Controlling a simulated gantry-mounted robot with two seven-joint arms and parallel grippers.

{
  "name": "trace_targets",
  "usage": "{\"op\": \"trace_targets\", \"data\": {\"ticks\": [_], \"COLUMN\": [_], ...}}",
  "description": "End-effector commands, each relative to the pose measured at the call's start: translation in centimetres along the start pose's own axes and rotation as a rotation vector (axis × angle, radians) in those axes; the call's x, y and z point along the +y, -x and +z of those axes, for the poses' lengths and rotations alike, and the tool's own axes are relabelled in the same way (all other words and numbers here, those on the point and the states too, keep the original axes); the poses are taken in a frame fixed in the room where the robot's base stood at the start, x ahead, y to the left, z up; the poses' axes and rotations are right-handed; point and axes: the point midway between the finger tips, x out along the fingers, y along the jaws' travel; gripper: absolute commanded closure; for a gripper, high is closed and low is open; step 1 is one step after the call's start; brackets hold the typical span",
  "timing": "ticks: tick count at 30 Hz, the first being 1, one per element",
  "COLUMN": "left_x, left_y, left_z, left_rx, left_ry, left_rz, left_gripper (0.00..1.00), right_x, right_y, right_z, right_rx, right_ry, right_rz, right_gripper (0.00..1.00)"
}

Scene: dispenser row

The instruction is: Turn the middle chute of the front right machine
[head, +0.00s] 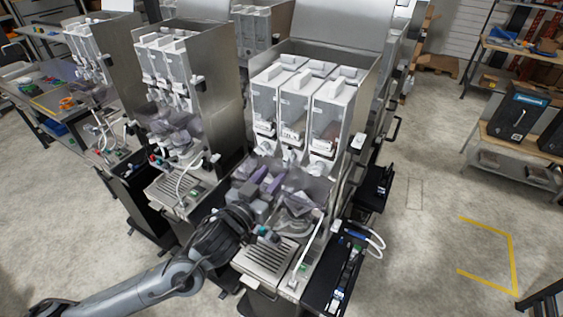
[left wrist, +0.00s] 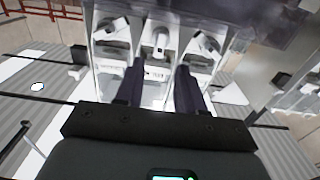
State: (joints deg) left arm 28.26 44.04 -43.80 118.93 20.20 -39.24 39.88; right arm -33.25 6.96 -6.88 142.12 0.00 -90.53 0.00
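The front right machine (head: 345,160) has a row of white canisters on top, with chutes below their front faces. Its middle chute (head: 291,155) is partly hidden behind clear plastic in the head view. In the left wrist view the middle chute (left wrist: 160,38) is a white spout between two similar side chutes. My left gripper (head: 265,178) reaches up in front of this machine, below the chutes. In the left wrist view its two dark fingers (left wrist: 159,75) stand apart, with nothing held between them. The middle chute lies beyond the gap, apparently untouched. My right gripper is out of view.
A slotted drip tray (head: 265,258) lies below my left gripper. Clear bent plastic guards (head: 300,190) sit close by the fingers. A similar machine (head: 170,105) stands to the left. Open floor (head: 430,200) lies to the right, before a shelf (head: 515,150).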

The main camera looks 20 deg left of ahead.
Motion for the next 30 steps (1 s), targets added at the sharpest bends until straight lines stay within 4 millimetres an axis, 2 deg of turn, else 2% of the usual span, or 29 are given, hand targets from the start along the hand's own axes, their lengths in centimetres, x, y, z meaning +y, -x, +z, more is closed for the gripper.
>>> {"op": "trace_targets", "data": {"ticks": [3, 10, 16, 24, 26, 30], "left_x": [0.0, 0.1, 0.1, 0.1, 0.1, 0.1], "left_y": [-2.1, -4.8, -5.8, -5.9, -5.9, -5.9], "left_z": [-0.3, -0.1, 0.0, 0.1, 0.1, 0.1], "left_rx": [0.001, 0.0, -0.001, -0.001, -0.001, -0.001], "left_ry": [0.0, 0.0, 0.0, 0.0, 0.0, 0.0], "left_rz": [-0.001, 0.0, 0.001, 0.001, 0.001, 0.001], "left_gripper": [0.62, 0.62, 0.62, 0.62, 0.68, 0.89], "right_x": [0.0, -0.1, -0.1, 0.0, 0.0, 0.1], "right_y": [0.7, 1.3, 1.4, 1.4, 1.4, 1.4], "right_z": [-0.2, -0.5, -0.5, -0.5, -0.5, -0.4], "right_rx": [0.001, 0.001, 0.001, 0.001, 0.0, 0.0], "right_ry": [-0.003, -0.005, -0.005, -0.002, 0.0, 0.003], "right_rz": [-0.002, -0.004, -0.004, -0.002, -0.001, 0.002], "right_gripper": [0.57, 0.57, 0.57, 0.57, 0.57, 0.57]}}
